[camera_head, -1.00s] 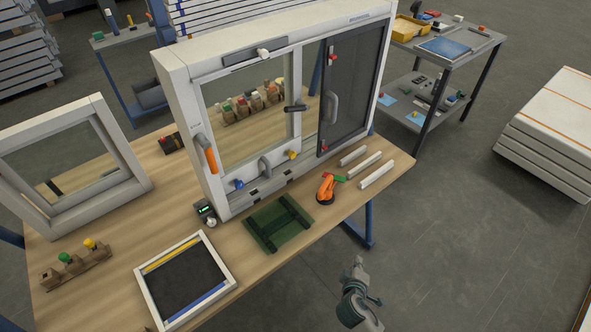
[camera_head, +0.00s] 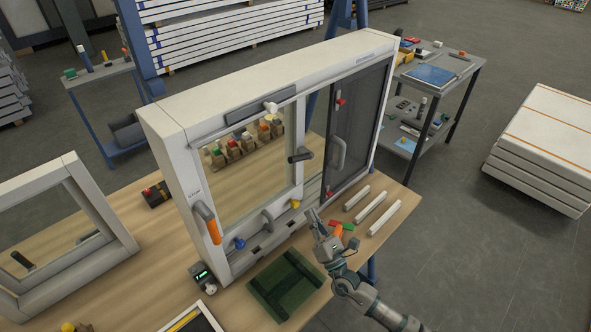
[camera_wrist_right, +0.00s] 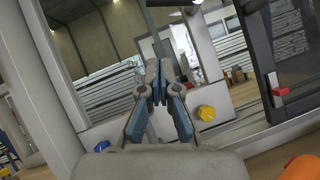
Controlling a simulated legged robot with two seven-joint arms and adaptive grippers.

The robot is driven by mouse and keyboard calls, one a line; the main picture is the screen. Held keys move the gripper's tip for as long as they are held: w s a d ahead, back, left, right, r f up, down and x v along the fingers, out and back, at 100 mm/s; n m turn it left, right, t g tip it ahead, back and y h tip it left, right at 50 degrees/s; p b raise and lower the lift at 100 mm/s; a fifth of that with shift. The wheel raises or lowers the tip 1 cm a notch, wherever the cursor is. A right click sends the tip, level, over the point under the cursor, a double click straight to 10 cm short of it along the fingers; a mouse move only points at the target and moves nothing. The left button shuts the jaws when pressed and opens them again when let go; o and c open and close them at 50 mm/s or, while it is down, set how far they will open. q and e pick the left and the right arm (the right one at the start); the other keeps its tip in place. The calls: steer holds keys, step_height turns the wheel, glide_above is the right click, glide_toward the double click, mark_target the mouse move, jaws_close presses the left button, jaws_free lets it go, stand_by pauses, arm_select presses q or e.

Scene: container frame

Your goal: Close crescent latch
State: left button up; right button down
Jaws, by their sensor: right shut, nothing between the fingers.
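The window unit (camera_head: 268,80) stands upright on the wooden table in the head view. A dark lever-like fitting (camera_head: 300,156), likely the crescent latch, sits on the stile between the clear pane and the dark panel. I cannot make out the latch clearly in the wrist view. My right gripper (camera_head: 314,219) is in front of the lower frame, below and slightly right of that fitting, and apart from it. Its fingers (camera_wrist_right: 159,82) are shut and empty in the wrist view. My left gripper is not in view.
A yellow knob (camera_head: 295,204), a blue knob (camera_head: 239,244), a grey handle (camera_head: 267,222) and an orange-gripped handle (camera_head: 208,224) project from the window. A green mat (camera_head: 286,286) and white strips (camera_head: 370,212) lie on the table near my right arm.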

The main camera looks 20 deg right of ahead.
steer(key=p, duration=0.3)
glide_toward(297, 156)
steer(key=w+a+f, duration=0.2)
steer(key=w+f, duration=0.1)
steer(key=w, duration=0.1)
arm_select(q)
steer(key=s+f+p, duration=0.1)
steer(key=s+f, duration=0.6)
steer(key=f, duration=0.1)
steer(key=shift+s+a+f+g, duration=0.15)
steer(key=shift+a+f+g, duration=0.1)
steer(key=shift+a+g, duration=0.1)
arm_select(e)
steer(key=w+r, duration=0.1)
steer(key=w+d+r, duration=0.1)
steer(key=r, duration=0.1)
steer(key=shift+w+r, duration=0.1)
steer(key=shift+r, duration=0.2)
arm_select(q)
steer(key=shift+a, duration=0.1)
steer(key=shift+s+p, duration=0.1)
steer(key=shift+p, duration=0.2)
arm_select(e)
steer(key=shift+w+a+r+m, duration=0.1)
steer(key=shift+a+m, duration=0.05)
steer(key=shift+m, duration=0.15)
